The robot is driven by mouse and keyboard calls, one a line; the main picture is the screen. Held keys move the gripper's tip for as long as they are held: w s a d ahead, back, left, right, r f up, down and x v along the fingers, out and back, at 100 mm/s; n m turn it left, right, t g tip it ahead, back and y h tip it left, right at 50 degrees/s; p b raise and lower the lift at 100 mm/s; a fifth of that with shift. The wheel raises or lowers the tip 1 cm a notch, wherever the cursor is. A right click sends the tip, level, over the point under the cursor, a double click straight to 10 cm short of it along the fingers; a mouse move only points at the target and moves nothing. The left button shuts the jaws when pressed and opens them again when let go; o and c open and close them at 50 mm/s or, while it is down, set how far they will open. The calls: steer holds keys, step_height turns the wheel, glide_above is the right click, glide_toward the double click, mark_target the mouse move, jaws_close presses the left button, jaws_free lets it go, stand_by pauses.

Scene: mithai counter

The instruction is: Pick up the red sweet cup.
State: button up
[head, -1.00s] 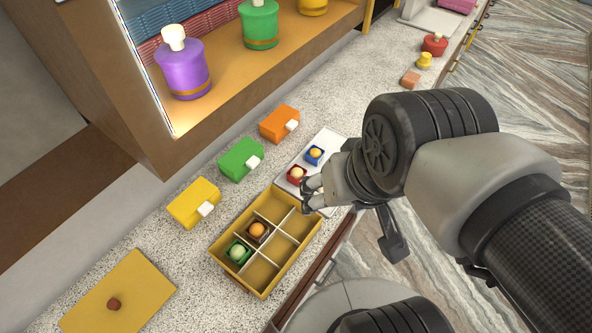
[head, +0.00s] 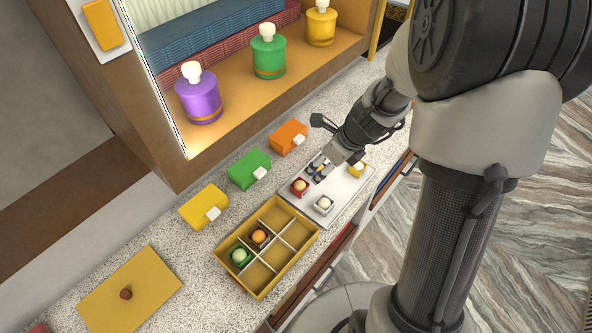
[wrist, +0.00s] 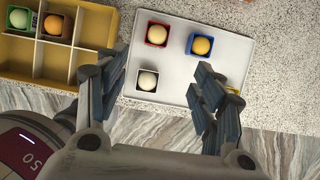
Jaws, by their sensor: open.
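The red sweet cup (head: 299,187) holds a pale round sweet and sits on the white tray (head: 345,199), near its left edge. In the wrist view the red cup (wrist: 157,34) is at the top, beyond my fingertips. My gripper (head: 326,165) is open and empty over the tray, behind and right of the red cup in the head view. In the wrist view my gripper (wrist: 160,65) has its fingers spread, with the white cup (wrist: 147,80) between them and the blue cup (wrist: 200,45) ahead of the right finger. My gripper partly hides the blue cup in the head view.
A yellow cup (head: 356,169) is also on the tray. A yellow divided box (head: 233,271) beside the tray holds a green cup (head: 240,256) and a brown cup (head: 260,236). Yellow, green and orange blocks line the counter behind. A knobbed lid (head: 150,285) lies left.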

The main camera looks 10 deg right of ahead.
steer(key=b, duration=0.5)
glide_toward(302, 185)
steer(key=x, duration=0.4)
steer(key=shift+w+d+f, duration=0.15)
steer(key=shift+w+f, duration=0.1)
steer(key=shift+f, duration=0.1)
steer(key=b+x, duration=0.2)
steer(key=x, duration=0.3)
steer(key=shift+s+a+f+b, duration=0.1)
steer(key=shift+a+f+b, duration=0.1)
steer(key=shift+b, duration=0.2)
steer(key=shift+r, duration=0.15)
steer(key=c, duration=1.1)
steer(key=shift+c, duration=0.2)
